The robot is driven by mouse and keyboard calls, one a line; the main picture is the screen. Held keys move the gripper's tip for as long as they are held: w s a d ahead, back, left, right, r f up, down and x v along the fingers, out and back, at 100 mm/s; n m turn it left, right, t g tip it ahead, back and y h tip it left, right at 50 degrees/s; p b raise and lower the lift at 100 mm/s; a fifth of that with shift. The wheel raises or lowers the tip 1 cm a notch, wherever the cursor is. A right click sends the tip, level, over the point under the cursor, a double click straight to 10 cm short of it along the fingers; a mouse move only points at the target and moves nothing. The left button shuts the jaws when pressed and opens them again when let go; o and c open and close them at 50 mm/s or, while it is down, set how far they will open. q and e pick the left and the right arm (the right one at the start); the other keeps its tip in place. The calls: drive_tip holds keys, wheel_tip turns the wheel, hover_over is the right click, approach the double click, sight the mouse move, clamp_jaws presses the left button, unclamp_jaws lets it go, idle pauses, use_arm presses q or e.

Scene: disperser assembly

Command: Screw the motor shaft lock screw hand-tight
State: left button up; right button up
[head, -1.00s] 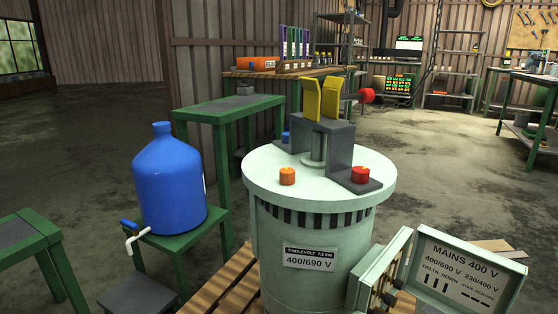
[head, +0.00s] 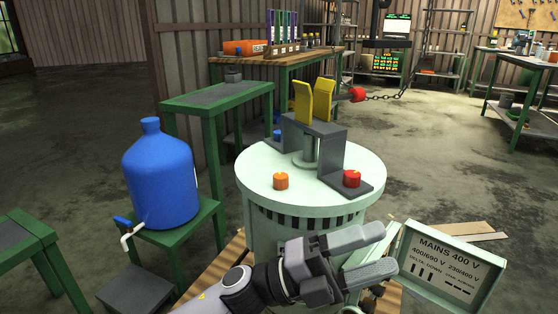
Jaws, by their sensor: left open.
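The motor is a pale green cylinder (head: 257,192) with a flat round top. On it stands a grey bracket (head: 331,145) around the vertical shaft (head: 310,152), with two yellow plates (head: 303,102) on top. Red (head: 352,179), orange (head: 281,181) and blue (head: 277,136) knobs sit on or by the bracket's feet and the motor top. I cannot tell which knob is the lock screw. My left gripper (head: 389,249) is open and empty, in front of the motor and below its top. My right gripper is not in view.
An open terminal box with a "MAINS 400 V" lid (head: 448,263) is at the motor's right, close to my gripper. A blue jug (head: 162,178) stands on a green stand (head: 205,222) at left. A chain (head: 408,92) hangs behind the motor.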

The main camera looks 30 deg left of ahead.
use_arm(q)
drive_tip(key=r+m+g, duration=0.1)
drive_tip(key=m+g, duration=0.2)
drive_tip(key=m, duration=0.1)
drive_tip(key=m+g+y+p, duration=0.3)
drive_tip(key=m+y+p, duration=0.45)
drive_tip(key=y, duration=1.05)
approach(281, 175)
drive_tip(key=f, duration=0.1)
drive_tip(key=shift+m, duration=0.25)
drive_tip(key=b+x, duration=0.2)
drive_tip(key=x, duration=0.6)
drive_tip(key=shift+w+d+r, duration=0.1)
drive_tip(key=shift+w+r, duration=0.05)
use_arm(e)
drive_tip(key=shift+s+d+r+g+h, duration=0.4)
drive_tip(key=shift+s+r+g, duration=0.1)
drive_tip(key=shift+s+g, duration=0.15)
use_arm(q)
drive_tip(key=c, duration=1)
drive_tip(key=shift+c, duration=0.2)
